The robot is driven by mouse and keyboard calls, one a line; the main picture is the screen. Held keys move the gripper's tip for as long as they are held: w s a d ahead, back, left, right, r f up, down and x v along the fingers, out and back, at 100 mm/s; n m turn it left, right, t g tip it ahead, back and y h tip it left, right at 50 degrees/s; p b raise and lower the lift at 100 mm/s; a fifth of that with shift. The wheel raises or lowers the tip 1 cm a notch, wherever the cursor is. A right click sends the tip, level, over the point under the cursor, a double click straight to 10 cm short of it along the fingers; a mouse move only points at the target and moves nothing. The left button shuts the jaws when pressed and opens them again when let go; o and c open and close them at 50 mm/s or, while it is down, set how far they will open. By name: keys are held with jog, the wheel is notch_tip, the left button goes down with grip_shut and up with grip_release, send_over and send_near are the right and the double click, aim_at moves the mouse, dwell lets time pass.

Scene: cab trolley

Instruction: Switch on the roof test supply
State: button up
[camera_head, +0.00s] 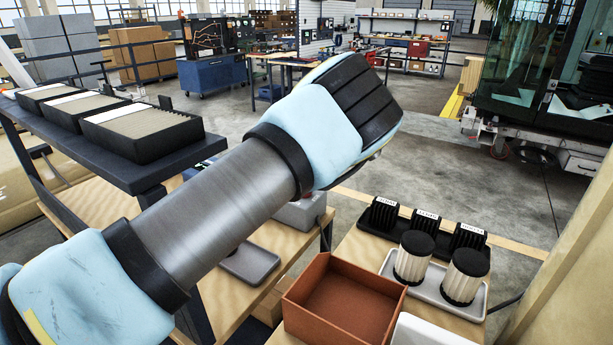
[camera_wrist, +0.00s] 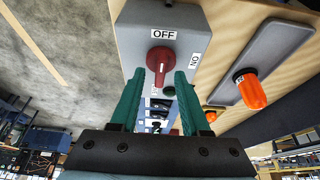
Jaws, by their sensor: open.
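In the wrist view a grey switch box (camera_wrist: 200,20) carries a red rotary knob (camera_wrist: 162,58). The ON label (camera_wrist: 194,61) is to the right of the knob. A small dark green round part (camera_wrist: 169,91) sits below the knob. My gripper (camera_wrist: 160,74) is open, with its teal fingers on either side of the knob; I cannot tell whether they touch it. In the head view part of the grey box (camera_head: 300,212) shows behind my arm, and my gripper is hidden.
A grey tray (camera_wrist: 285,40) lies beside the box, with an orange-ended object (camera_wrist: 252,90) near it. In the head view an open brown bin (camera_head: 295,315) and a tray with two ribbed cylinders (camera_head: 411,262) stand at right. A dark shelf (camera_head: 130,175) with filters is at left.

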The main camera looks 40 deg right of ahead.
jog(key=shift+w+f, duration=0.1)
jog(key=shift+f, duration=0.25)
jog(key=shift+c, duration=0.3)
grip_shut()
